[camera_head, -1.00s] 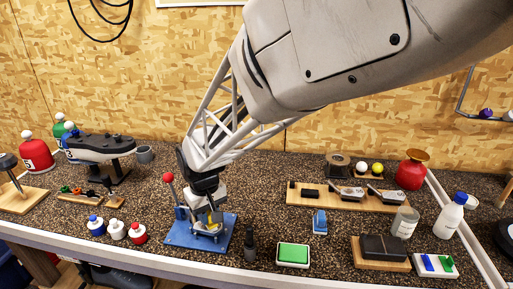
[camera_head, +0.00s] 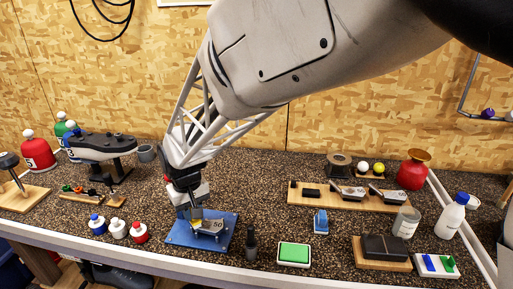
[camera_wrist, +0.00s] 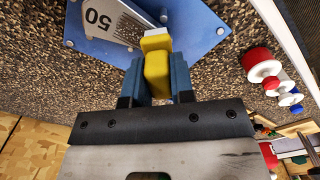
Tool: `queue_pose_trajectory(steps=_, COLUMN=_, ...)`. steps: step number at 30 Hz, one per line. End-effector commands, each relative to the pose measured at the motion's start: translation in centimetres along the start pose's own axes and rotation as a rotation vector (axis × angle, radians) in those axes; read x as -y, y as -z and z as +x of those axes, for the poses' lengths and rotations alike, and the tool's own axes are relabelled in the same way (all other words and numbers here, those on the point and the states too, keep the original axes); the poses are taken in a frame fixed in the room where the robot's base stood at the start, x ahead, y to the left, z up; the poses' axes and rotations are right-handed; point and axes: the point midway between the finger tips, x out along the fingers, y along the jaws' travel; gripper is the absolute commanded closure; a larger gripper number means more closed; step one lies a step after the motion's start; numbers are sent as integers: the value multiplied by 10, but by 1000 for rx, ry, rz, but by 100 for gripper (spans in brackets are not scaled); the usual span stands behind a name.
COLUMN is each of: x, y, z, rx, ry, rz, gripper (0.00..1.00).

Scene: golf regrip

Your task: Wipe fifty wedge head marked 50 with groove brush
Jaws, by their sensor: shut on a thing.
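The wedge head marked 50 (camera_head: 211,227) is silver with dark grooves and sits on a blue base plate (camera_head: 181,236). It also shows at the top of the wrist view (camera_wrist: 106,20), with its number upside down. My gripper (camera_head: 193,208) is just left of and above the head. In the wrist view my gripper (camera_wrist: 157,75) is shut on a yellow brush (camera_wrist: 157,62) with a white bristle end. The bristles are beside the head's grooved face, near its edge; I cannot tell whether they touch it. The clamp behind the head is mostly hidden by my gripper.
A wooden rack (camera_head: 337,202) holds other club heads.

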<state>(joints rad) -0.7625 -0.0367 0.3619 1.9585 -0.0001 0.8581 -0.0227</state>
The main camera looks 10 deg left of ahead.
Motion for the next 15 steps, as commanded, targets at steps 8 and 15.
queue_pose_trajectory(steps=8, x=-1, y=-1, z=-32, rx=-1, ry=0, rz=0, gripper=99)
queue_pose_trajectory(steps=15, x=-1, y=-1, z=-54, rx=-2, ry=0, rz=0, gripper=99)
